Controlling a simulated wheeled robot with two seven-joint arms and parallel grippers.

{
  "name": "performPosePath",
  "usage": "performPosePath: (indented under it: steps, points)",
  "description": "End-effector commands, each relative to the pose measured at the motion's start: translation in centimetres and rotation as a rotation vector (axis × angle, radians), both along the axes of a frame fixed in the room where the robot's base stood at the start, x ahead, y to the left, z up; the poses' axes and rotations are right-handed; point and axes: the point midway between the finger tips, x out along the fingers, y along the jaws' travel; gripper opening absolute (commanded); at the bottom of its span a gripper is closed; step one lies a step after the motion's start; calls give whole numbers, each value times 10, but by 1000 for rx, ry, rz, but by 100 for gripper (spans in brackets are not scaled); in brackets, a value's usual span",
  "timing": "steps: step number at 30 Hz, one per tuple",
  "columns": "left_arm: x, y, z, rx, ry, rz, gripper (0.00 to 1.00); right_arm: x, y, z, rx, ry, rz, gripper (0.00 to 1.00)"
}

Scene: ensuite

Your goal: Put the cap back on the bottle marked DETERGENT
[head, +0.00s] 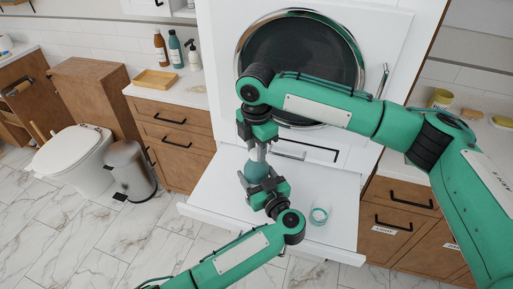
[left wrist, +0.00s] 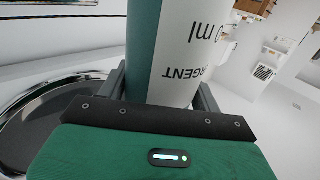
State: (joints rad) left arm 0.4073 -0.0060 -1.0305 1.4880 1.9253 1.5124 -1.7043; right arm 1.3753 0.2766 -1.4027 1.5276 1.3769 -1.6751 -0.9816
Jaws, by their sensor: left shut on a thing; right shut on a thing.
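The DETERGENT bottle (head: 255,171) is teal and held over the white pull-out shelf (head: 215,190). In the left wrist view the bottle (left wrist: 145,50) shows a teal side and a white label reading "...RGENT" and "ml". My left gripper (head: 262,187) is shut around the bottle's body; its fingers also show on both sides of it in the left wrist view (left wrist: 163,95). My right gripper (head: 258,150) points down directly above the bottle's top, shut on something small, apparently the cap. The cap is hidden between its fingers, and I cannot tell whether it touches the bottle's neck.
The round machine door (head: 300,60) is behind my right arm. Several bottles (head: 175,52) and a wooden tray (head: 154,80) stand on the left counter. A grey bin (head: 130,168) stands left on the floor.

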Motion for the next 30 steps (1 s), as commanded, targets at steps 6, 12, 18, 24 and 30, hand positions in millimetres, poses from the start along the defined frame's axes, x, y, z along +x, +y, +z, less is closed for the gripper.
performPosePath:
  steps: [6, 12, 18, 24, 30]
  points:
    - [0, 0, 0, 0, 0, 0, 1, -1, 1, -1, 3, 3, -356, 2]
    - [0, 0, 0, 1, 0, 0, 1, -1, 1, -1, 1, 3, -687, 2]
    - [0, 0, 0, 1, 0, 0, 1, -1, 1, -1, 2, 4, -1021, 2]
    - [0, 0, 0, 1, 0, -1, 1, -1, 1, -1, 1, 3, -1324, 2]
    - [0, 0, 0, 1, 0, -1, 1, 0, 1, -1, 2, 0, -1345, 34]
